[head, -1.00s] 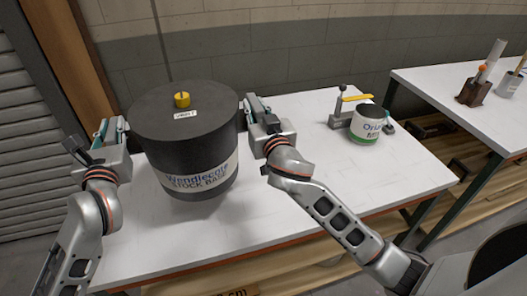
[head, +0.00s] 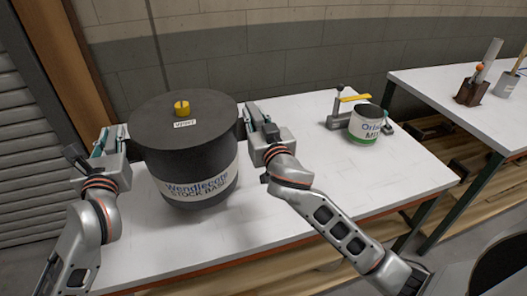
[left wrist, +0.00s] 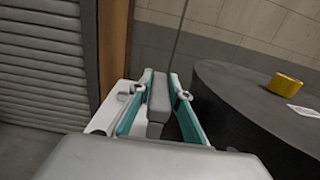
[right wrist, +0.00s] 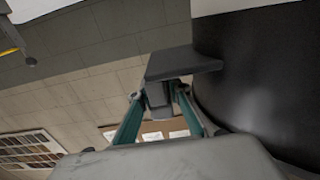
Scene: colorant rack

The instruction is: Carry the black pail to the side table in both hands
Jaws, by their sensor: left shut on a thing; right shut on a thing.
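The black pail (head: 165,165), with a dark lid, yellow knob and white "Wendlecote Stock Base" band, is upright over the white table (head: 270,225). Whether its base touches the table is unclear. My left gripper (head: 118,142) is shut on the pail's left lug; the lug shows between the fingers in the left wrist view (left wrist: 158,98). My right gripper (head: 252,125) is shut on the right lug, a flat dark tab in the right wrist view (right wrist: 182,63). A second white table (head: 440,95), probably the side table, stands at the right.
A white and green tin (head: 366,126) stands beside a grey clamp-like device with a yellow lever (head: 355,98) at the table's right part. A brown holder (head: 470,93) and a grey cup (head: 506,84) stand on the right table. A gap separates the tables.

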